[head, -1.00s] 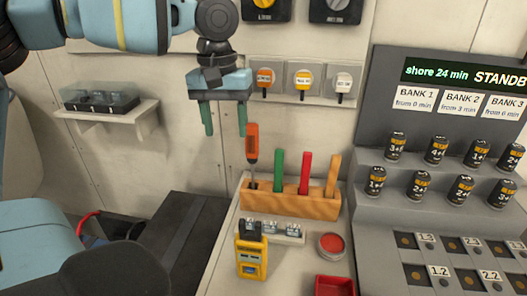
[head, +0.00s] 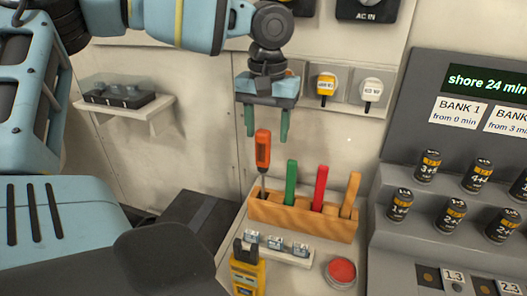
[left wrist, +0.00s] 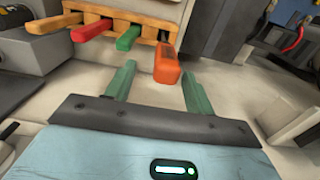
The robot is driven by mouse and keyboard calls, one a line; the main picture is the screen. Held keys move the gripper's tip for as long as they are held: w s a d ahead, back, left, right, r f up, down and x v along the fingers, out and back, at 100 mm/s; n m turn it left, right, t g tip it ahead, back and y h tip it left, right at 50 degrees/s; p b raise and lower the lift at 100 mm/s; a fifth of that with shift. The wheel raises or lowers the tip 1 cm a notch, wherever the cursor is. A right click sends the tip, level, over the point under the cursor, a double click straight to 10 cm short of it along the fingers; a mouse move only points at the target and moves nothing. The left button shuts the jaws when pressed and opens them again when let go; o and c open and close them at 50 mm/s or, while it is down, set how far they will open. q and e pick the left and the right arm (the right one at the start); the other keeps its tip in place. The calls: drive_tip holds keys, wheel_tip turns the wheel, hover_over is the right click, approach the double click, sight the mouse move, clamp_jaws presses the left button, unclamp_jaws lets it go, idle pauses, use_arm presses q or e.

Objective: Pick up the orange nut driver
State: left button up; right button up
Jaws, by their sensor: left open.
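The orange nut driver (head: 263,152) stands upright in the left end of a wooden rack, its orange handle up and its shaft in the rack. My left gripper (head: 267,124) points down with its two green fingers apart, right above the handle top in the head view. In the left wrist view the orange handle (left wrist: 168,64) shows just beyond the fingertips, between the lines of the two fingers (left wrist: 157,80). Nothing is between the fingers. My right gripper is not in view.
The wooden rack (head: 300,220) also holds a green (head: 290,183), a red (head: 320,187) and a wooden-coloured handle (head: 350,196). A yellow meter (head: 247,276) and a round red tin (head: 341,271) are in front. A small shelf (head: 150,107) is on the left wall.

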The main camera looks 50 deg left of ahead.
sight(263, 148)
use_arm(q)
drive_tip(key=shift+s+a+f, duration=0.1)
drive_tip(key=shift+s+f, duration=0.1)
drive_tip(key=shift+f, duration=1.1)
drive_tip(key=shift+s+a+f, duration=0.1)
drive_tip(key=shift+s+f, duration=0.05)
drive_tip(key=shift+f, duration=1.15)
drive_tip(key=shift+c, duration=0.2)
drive_tip(key=c, duration=1.1)
drive_tip(key=shift+r+p, duration=0.3)
drive_tip(key=shift+r, duration=4.75)
drive_tip(key=o, duration=0.5)
drive_tip(key=c, duration=0.5)
